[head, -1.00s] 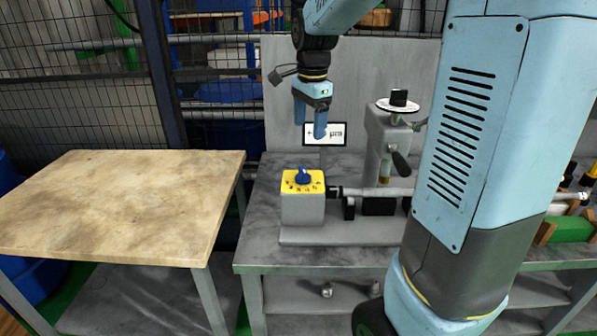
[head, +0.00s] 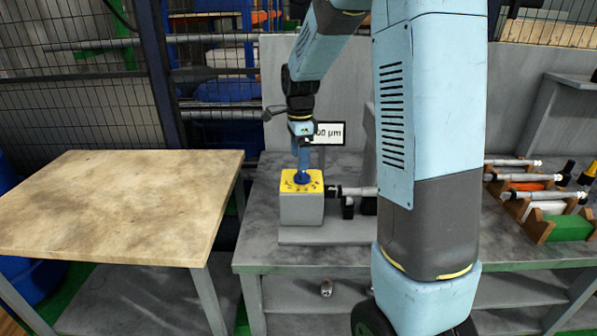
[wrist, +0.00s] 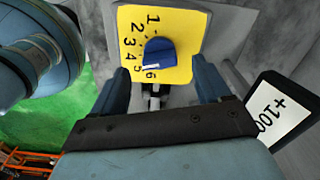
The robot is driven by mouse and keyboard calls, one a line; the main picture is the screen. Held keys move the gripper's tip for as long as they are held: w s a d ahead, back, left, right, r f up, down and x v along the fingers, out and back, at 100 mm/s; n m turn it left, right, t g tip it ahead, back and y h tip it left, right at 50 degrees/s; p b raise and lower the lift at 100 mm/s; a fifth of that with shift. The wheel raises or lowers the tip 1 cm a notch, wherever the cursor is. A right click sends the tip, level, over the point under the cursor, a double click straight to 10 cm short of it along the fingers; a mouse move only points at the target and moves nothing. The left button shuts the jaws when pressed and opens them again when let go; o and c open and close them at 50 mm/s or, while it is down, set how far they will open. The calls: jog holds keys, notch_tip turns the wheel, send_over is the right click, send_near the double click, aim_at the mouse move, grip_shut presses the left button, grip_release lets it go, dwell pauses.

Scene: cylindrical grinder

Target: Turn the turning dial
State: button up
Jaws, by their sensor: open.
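The turning dial (head: 301,178) is a blue knob on a yellow numbered plate (head: 287,188) atop a grey box on the grinder bench. In the wrist view the dial (wrist: 159,53) shows a white mark pointing near the 6, on the yellow plate (wrist: 190,20). My gripper (head: 303,172) is above the dial, pointing down. In the wrist view my gripper (wrist: 161,84) is open, with one blue finger on each side of the dial's near side. I cannot tell whether a finger touches the dial.
A display sign (head: 329,133) stands close behind my gripper; it reads "+100" in the wrist view (wrist: 281,112). A grey cylinder fixture (head: 355,191) is right of the box. Wooden racks with tools (head: 540,205) stand at right. The wooden table (head: 110,200) at left is bare.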

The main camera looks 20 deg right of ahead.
aim_at(301, 177)
jog(key=shift+f, duration=2.85)
jog(key=shift+c, duration=0.4)
